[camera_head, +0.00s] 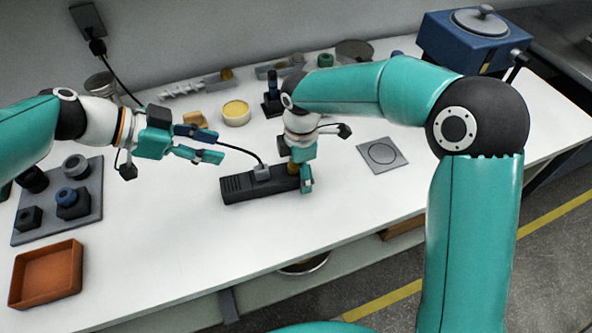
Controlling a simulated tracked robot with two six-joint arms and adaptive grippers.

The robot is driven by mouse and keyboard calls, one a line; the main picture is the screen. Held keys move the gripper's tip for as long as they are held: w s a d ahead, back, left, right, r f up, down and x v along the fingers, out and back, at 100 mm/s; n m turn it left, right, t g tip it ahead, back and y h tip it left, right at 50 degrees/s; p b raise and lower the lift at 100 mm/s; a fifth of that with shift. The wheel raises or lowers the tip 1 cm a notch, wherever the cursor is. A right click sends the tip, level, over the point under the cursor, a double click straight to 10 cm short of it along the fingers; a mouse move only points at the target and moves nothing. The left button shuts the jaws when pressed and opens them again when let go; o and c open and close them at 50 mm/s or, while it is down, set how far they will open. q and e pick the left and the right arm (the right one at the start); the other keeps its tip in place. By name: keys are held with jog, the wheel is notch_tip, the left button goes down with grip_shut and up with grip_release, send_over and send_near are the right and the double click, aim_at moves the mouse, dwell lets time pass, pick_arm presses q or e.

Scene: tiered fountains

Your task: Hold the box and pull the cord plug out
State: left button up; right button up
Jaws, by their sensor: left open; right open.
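The black box (240,187) lies on the white table in the middle of the view. A grey cord plug (262,173) sits on top of it, with a black cord (241,150) arching up and left from the plug. My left gripper (220,146) is open to the upper left of the box. The cord passes close to its fingertips; I cannot tell if they touch. My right gripper (305,178) points down at the right end of the box, open, with a finger beside it. Part of that end and a yellowish piece there are partly hidden by the gripper.
An orange tray (46,274) and a grey plate (92,219) with several dark blocks stand at left. A yellow bowl (236,113) and several parts lie behind. A grey square plate (382,154) lies at right; a blue machine (462,42) stands at back right. The front middle is clear.

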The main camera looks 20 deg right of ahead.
jog(key=c, duration=1.5)
jog(key=shift+o, duration=0.2)
